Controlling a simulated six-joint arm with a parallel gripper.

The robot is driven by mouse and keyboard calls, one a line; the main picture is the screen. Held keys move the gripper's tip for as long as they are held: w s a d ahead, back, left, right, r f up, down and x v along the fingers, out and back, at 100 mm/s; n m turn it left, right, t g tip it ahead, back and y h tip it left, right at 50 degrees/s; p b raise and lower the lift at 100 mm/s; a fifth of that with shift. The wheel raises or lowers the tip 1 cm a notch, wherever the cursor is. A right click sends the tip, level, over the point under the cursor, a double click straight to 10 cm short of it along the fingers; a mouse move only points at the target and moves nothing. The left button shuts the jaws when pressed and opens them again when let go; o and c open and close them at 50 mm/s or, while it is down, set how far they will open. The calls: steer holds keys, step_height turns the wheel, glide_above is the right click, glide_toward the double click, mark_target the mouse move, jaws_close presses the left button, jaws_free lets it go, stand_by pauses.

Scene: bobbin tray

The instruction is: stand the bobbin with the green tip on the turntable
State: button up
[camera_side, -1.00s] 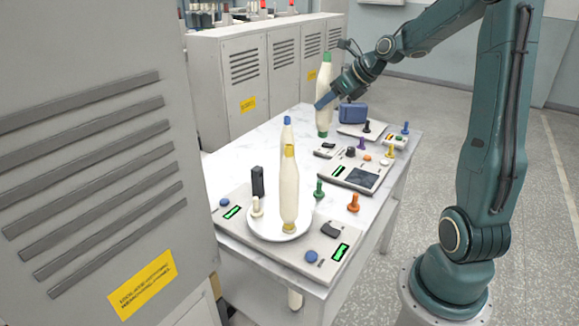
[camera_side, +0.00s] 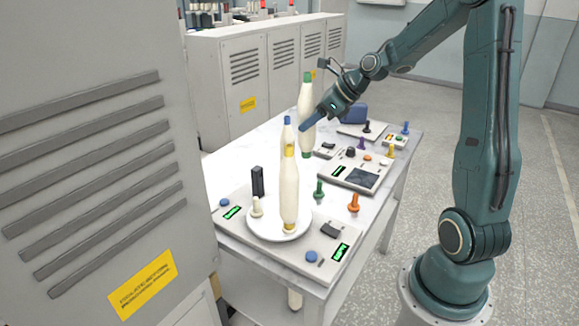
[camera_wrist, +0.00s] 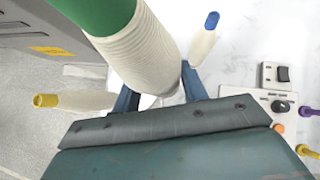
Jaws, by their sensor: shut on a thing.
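My gripper (camera_side: 313,121) is shut around the middle of the green-tipped bobbin (camera_side: 307,98), a tall cream spindle held nearly upright; its foot appears clear of the table. In the wrist view its green end (camera_wrist: 98,12) is close and its body passes between my fingers (camera_wrist: 160,88). The turntable (camera_side: 264,232), a white round plate, is at the table's near end. A yellow-tipped bobbin (camera_side: 289,190) appears to stand on it. A blue-tipped bobbin (camera_side: 288,134) stands behind that one, its foot hidden; it also shows in the wrist view (camera_wrist: 203,45).
A black upright block (camera_side: 257,181) and a cream peg (camera_side: 257,207) are beside the turntable. Green (camera_side: 319,189) and orange (camera_side: 353,202) pegs stand to its right. Grey cabinets (camera_side: 240,70) line the left.

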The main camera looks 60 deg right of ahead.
steer(key=a+f+n+y, duration=0.2)
steer(key=a+f+n, duration=0.1)
steer(key=a, duration=0.3)
steer(key=shift+w+a+f+g, duration=0.2)
steer(key=shift+w+g, duration=0.05)
steer(key=shift+g, duration=0.05)
steer(key=shift+f, duration=1.2)
steer(key=shift+f, duration=2.5)
stand_by(0.4)
steer(key=o, duration=1.1)
steer(key=shift+r, duration=0.1)
